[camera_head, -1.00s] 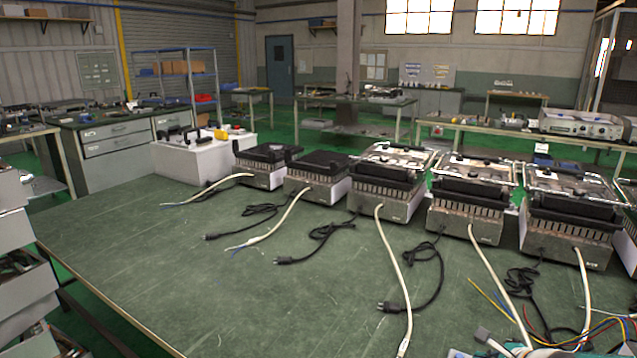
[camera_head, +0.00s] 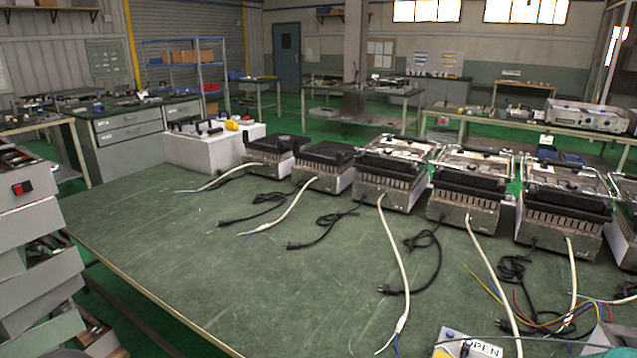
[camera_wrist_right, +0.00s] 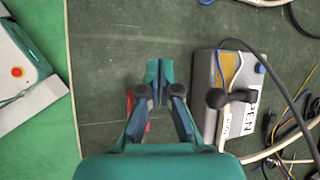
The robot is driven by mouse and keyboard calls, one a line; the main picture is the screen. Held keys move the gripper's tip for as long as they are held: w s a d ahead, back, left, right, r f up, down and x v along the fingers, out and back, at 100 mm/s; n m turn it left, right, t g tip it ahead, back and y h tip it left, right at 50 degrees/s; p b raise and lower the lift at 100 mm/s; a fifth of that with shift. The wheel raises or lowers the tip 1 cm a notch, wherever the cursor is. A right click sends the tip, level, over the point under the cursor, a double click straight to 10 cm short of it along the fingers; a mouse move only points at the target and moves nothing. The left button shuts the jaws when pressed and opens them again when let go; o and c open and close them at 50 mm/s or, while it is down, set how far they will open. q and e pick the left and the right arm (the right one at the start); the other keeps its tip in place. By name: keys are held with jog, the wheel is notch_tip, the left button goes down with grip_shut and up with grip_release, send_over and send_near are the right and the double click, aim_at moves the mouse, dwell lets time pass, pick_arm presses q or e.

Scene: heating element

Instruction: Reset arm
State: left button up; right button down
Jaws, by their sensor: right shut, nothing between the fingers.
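My right gripper (camera_wrist_right: 162,78) shows in the right wrist view, its teal fingertips together with nothing between them. It is above the green worktable (camera_wrist_right: 105,60), near the table's edge. A grey box with an "OPEN" label (camera_wrist_right: 207,70) lies just right of the fingers, apart from them. The same box (camera_head: 483,346) shows at the bottom of the head view. A small red item, partly hidden, shows beside the left finger. My left gripper is in neither current view.
Several contact grills (camera_head: 390,188) stand in a row along the table's far side. Pale cables and black plugs (camera_head: 390,289) trail toward the front. The table's left part (camera_head: 170,260) is clear. A drawer stack (camera_head: 30,230) stands at the left.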

jog(key=s+a+f+n+g+p, duration=0.2)
jog(key=s+a+f+n, duration=0.2)
jog(key=s+a+n, duration=0.3)
jog(key=s+a+f+n+g+p, duration=0.3)
jog(key=s+a+n, duration=0.4)
jog(key=s+n, duration=0.6)
jog(key=s+f, duration=0.1)
jog(key=s, duration=0.3)
jog(key=shift+a+f+g+p, duration=0.15)
jog(key=shift+f+g+p, duration=0.05)
jog(key=shift+g+p, duration=0.15)
dwell(2.0)
